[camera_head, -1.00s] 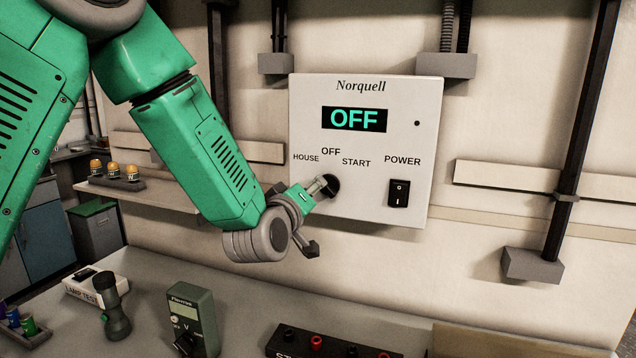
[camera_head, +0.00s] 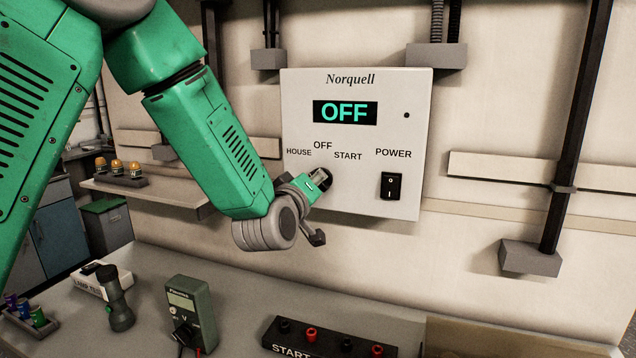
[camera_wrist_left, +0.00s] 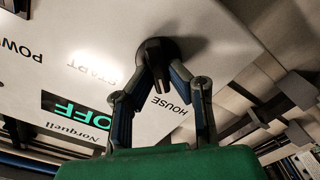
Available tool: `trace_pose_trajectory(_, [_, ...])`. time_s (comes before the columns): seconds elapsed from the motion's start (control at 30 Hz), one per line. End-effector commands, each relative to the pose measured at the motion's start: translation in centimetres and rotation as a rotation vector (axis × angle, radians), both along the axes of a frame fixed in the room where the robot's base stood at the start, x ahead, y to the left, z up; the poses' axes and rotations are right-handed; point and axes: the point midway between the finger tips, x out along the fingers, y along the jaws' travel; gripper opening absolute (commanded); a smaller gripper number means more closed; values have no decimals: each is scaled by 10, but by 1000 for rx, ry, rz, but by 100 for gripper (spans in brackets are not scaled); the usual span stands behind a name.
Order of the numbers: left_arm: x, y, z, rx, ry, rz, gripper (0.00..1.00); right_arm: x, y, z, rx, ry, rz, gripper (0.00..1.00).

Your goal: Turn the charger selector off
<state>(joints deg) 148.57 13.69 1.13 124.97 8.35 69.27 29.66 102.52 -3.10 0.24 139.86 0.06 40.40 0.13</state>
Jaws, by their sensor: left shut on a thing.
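The white Norquell charger panel (camera_head: 355,210) hangs on the wall, and its display (camera_head: 345,112) reads OFF in green. The round black selector knob (camera_head: 326,181) sits under the labels HOUSE, OFF and START. My left gripper (camera_head: 318,178) is at the knob with its fingers closed on it. In the left wrist view the two fingers (camera_wrist_left: 157,68) meet on the black selector knob (camera_wrist_left: 158,48). The fingers cover part of the knob in the head view, so its exact pointing is hard to tell. The right gripper is not in view.
A black POWER rocker switch (camera_head: 391,186) sits right of the knob. On the bench below are a green multimeter (camera_head: 190,310), a flashlight (camera_head: 114,297) and a black START terminal block (camera_head: 330,340). A shelf (camera_head: 150,190) with small orange-topped items is left.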

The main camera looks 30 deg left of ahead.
Motion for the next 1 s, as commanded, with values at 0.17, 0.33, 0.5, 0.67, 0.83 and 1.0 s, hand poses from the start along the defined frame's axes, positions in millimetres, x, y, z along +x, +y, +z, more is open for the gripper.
trace_pose_trajectory(0.17, [0, -4, -2, 19, 10, -12, 0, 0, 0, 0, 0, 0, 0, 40])
trace_pose_trajectory(0.33, [0, -5, -3, 87, 30, -12, 0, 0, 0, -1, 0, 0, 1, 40])
trace_pose_trajectory(0.5, [0, -6, -4, 204, 63, -13, 0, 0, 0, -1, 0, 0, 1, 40])
trace_pose_trajectory(0.67, [0, -7, -4, 337, 97, -15, 0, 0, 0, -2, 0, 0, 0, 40])
trace_pose_trajectory(0.83, [0, -8, -5, 475, 134, -17, 0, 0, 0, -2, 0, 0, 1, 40])
trace_pose_trajectory(1.0, [0, -9, -6, 593, 166, -19, 0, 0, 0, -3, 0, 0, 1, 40])
